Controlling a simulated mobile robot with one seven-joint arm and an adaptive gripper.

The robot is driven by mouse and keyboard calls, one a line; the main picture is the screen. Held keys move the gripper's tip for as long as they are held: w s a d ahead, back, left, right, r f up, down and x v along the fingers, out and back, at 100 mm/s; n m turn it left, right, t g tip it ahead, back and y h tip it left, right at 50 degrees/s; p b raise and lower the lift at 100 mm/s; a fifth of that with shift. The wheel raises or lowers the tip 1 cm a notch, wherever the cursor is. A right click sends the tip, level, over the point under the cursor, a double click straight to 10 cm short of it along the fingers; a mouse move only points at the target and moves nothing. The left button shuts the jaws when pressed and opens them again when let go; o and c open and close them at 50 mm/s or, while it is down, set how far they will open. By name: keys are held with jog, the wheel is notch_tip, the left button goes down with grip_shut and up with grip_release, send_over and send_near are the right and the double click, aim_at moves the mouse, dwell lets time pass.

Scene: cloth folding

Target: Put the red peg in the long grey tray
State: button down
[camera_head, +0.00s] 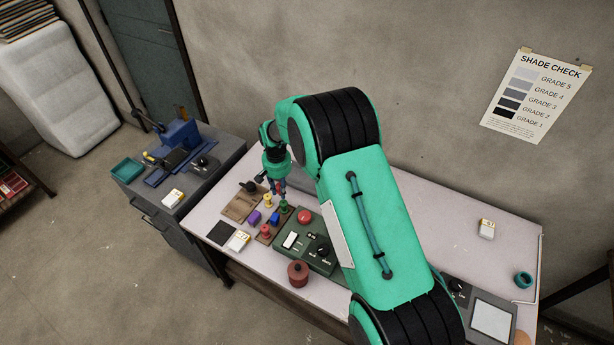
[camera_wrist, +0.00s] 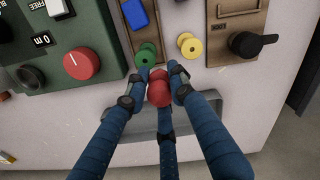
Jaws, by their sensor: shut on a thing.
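My gripper (camera_wrist: 160,82) is shut on the red peg (camera_wrist: 158,93), which sits between the blue fingertips in the wrist view. The long grey tray (camera_wrist: 207,105) lies behind and below the fingers, partly hidden by them. The peg appears over the tray's edge nearest the green peg; its height above the tray is unclear. The green peg (camera_wrist: 147,56) stands close beside the fingertips. In the head view, my gripper (camera_head: 278,190) is at the far side of the pegs, and I cannot make out the tray.
A yellow peg (camera_wrist: 189,45) and a brown board with a black knob (camera_wrist: 247,44) are close by. A blue block (camera_wrist: 135,14) stands in a brown rack beside a dark green panel with a red knob (camera_wrist: 81,65). White table surface is clear beyond the tray.

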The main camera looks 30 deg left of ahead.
jog(key=w+d+r, duration=0.1)
jog(key=w+d, duration=0.4)
jog(key=w, duration=0.3)
jog(key=w+d+r+m+p, duration=0.1)
jog(key=w+d, duration=0.5)
jog(key=w, duration=0.2)
jog(key=shift+w+d, duration=0.3)
jog(key=shift+w, duration=0.05)
jog(key=shift+r, duration=0.1)
jog(key=shift+f, duration=2.9)
jog(key=shift+f, duration=2.1)
jog(key=shift+f, duration=0.2)
jog(key=c, duration=1.5)
grip_release()
jog(key=shift+r, duration=0.1)
